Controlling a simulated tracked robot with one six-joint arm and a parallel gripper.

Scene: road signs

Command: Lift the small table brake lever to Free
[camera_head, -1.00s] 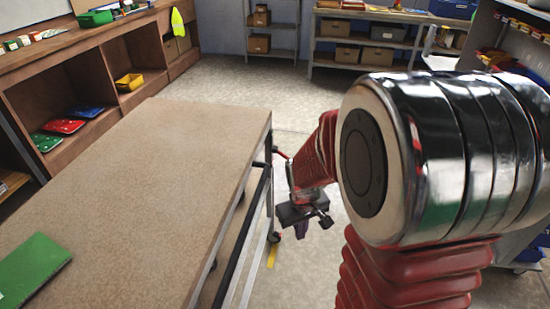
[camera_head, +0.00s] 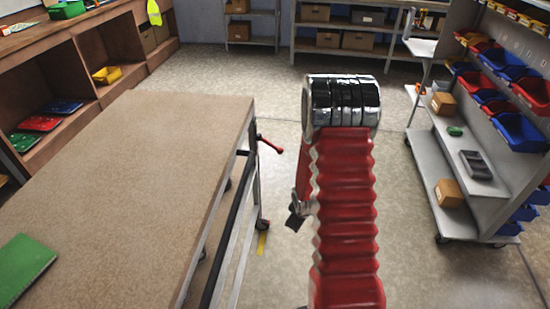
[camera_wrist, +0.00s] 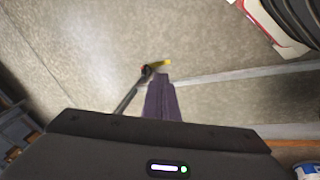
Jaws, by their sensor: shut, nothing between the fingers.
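The red brake lever (camera_head: 270,143) sticks out from the far right corner of the brown-topped wheeled table (camera_head: 150,170). It slopes down to the right to its end knob. My gripper is mostly hidden behind my red arm in the head view; only a dark part of the wrist shows, right of and below the lever, apart from it. In the wrist view the purple fingers of my gripper (camera_wrist: 160,84) are together and empty, over the floor.
A green board (camera_head: 22,268) lies on the table at the left. A grey shelf cart (camera_head: 445,160) with red and blue bins stands at the right. Shelving (camera_head: 335,30) is at the back. The floor between is open.

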